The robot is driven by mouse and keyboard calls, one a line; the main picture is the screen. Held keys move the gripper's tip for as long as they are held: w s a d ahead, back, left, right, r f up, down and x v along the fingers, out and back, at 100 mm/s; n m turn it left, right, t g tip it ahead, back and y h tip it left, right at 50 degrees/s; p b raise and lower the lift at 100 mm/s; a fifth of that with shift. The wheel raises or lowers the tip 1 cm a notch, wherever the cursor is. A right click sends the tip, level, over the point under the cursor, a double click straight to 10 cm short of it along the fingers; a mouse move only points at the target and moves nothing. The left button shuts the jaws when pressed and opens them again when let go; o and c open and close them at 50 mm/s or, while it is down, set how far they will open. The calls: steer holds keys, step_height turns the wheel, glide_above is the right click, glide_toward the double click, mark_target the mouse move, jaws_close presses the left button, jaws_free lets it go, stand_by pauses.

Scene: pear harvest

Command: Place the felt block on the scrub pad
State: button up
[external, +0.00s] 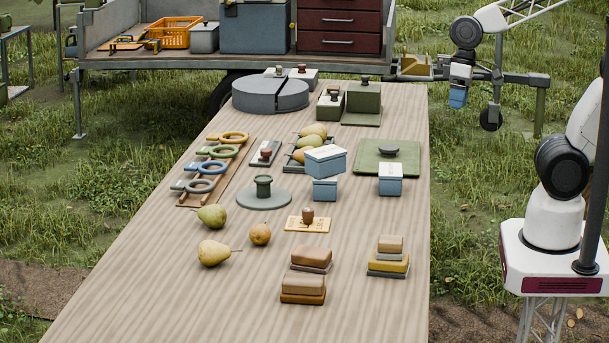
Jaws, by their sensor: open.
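Several block-like pieces lie near the front of the table, and I cannot tell for sure which is the felt block or the scrub pad. On the right, a small tan block (390,243) rests on a yellow piece (388,261) with a grey layer beneath. On the left, a brown block (311,257) with a darker underside lies just behind another brown block (303,281), which rests on an orange-brown piece (303,297). My gripper (458,98) is open, hanging beyond the table's right edge, far from these pieces.
Pears (213,253), a stamp-like knob on a yellow card (307,223), blue-and-white boxes (390,179), a green mat (401,152) and a ring rack (188,196) stand farther back. The wooden table (190,308) is clear at front left and along its front right edge.

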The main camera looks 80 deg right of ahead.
steer(key=s+d+r+n+t+h, duration=0.1)
steer(key=s+d+r+h, duration=0.1)
steer(key=d+r, duration=0.1)
steer(key=shift+s+d+n, duration=0.4)
steer(key=shift+d, duration=0.45)
stand_by(0.7)
